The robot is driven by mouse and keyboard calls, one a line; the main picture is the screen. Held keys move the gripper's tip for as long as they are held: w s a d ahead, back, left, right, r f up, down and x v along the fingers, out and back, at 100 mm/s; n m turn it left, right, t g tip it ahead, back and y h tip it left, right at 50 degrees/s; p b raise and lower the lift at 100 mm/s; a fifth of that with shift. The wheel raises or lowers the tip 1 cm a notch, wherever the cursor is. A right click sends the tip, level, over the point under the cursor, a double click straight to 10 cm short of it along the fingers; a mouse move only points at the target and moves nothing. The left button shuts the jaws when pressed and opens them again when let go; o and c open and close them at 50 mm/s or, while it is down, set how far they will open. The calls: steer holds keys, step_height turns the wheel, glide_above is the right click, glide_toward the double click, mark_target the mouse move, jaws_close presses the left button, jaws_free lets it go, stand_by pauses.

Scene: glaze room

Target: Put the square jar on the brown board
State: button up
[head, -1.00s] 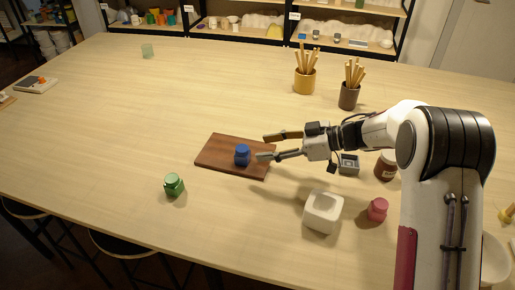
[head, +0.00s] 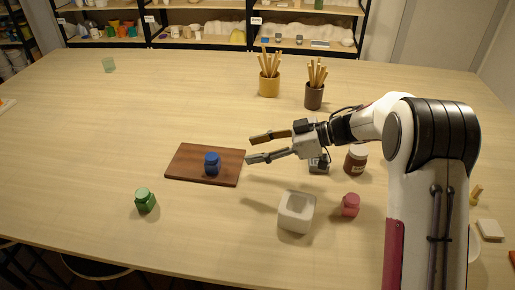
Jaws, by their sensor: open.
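A small blue jar (head: 212,165) stands upright on the brown board (head: 190,163), toward its right front part. It looks squarish, though its exact shape is hard to tell at this size. My gripper (head: 249,148) is open and empty, its two fingers pointing left. Its fingertips are just right of the board's right edge, apart from the blue jar. A green jar (head: 145,201) with a faceted or squarish body stands on the table, left and in front of the board. A pink jar (head: 350,205) stands right of the board, near my arm.
A white square open pot (head: 296,213) stands in front of my gripper. A brown jar with a label (head: 356,160) and a small grey box (head: 319,165) are by my arm. Two tool-filled cups (head: 269,84) (head: 315,95) stand behind. The table left of the board is clear.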

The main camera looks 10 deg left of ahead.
steer(key=shift+r, duration=0.1)
stand_by(0.3)
